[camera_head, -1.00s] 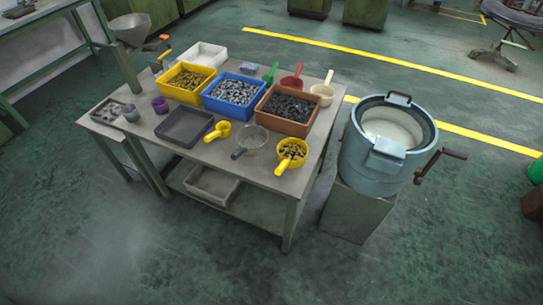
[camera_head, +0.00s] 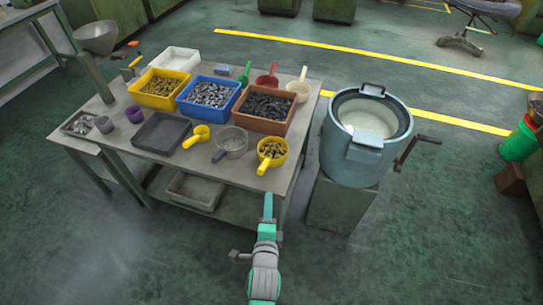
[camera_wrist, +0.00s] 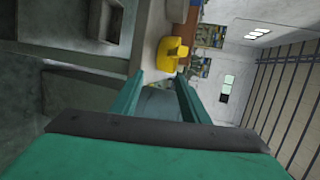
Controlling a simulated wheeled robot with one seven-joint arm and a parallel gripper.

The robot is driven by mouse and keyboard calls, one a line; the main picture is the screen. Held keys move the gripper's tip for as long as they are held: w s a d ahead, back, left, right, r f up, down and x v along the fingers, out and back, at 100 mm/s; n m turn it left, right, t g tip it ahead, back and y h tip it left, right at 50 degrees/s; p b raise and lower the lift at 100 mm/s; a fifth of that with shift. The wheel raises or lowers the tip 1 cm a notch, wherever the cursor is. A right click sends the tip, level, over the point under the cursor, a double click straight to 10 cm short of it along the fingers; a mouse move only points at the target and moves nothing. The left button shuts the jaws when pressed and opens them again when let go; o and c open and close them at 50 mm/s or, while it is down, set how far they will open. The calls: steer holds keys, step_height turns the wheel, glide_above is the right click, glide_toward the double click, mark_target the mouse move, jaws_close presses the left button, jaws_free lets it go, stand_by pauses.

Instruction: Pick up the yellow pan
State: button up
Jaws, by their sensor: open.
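A yellow pan (camera_head: 272,149) holding small brass-coloured pieces sits on the table's front right corner, its handle pointing toward the front edge. A yellow object, apparently this pan (camera_wrist: 172,50), shows beyond the fingertips in the wrist view. A smaller yellow scoop (camera_head: 199,134) lies further left on the table. My gripper (camera_head: 268,205) is in front of the table's front edge, below the pan in the picture and apart from it. In the wrist view its two green fingers (camera_wrist: 160,82) are spread with nothing held between them.
The table (camera_head: 215,178) also carries a grey strainer (camera_head: 233,140), a dark tray (camera_head: 161,132), and yellow, blue and brown bins (camera_head: 262,124) of parts. A blue-grey drum (camera_head: 350,150) with a crank stands right of the table. Floor in front is clear.

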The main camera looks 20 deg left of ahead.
mark_target(263, 167)
steer(key=w+a, duration=0.2)
steer(key=w, duration=0.3)
steer(key=w+a+m, duration=0.1)
steer(key=w+a, duration=0.1)
steer(key=w, duration=0.3)
steer(key=w+a+m, duration=0.1)
steer(key=w+a, duration=0.1)
steer(key=w, duration=0.3)
steer(key=shift+w+a+f+y, duration=0.15)
steer(key=shift+w+a+y, duration=0.05)
steer(key=shift+a+y, duration=0.1)
steer(key=shift+c, duration=0.2)
jaws_close()
